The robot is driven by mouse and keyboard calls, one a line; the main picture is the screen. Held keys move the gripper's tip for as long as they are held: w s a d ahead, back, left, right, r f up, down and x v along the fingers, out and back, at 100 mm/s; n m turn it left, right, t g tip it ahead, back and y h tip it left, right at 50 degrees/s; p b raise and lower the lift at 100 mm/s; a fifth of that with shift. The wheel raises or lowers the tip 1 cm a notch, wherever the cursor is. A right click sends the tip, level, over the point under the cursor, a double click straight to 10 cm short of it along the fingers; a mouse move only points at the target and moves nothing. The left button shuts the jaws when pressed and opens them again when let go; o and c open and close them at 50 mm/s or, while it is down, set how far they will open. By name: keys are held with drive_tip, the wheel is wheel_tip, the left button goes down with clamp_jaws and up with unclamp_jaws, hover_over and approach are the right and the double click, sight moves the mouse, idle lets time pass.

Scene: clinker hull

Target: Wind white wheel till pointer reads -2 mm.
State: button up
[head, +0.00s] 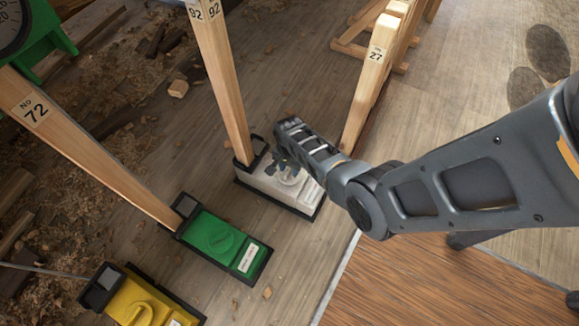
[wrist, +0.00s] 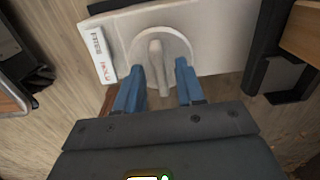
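The white wheel is a round disc with a raised bar grip, on a white base box (head: 306,194) at the foot of a wooden post in the head view. In the wrist view the white wheel (wrist: 180,38) lies just ahead of my gripper (wrist: 160,80). Its bar grip (wrist: 156,62) stands between my two blue fingers, with visible gaps on both sides. My gripper is open. In the head view my gripper (head: 284,166) is over the white base and partly hides the wheel. A dial (head: 12,25) in a green housing is cut off at the top left; I cannot read its pointer.
A green base with its own wheel (head: 212,232) and a yellow one (head: 140,310) stand to the left. Wooden posts marked 72 (head: 85,150), 92 (head: 220,80) and 27 (head: 368,85) rise around. Wood shavings litter the floor at left.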

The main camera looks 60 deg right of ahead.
sight(290, 169)
drive_tip(key=shift+r, duration=0.15)
wheel_tip(290, 169, up, 8)
drive_tip(key=p, duration=0.4)
drive_tip(key=shift+f, duration=0.25)
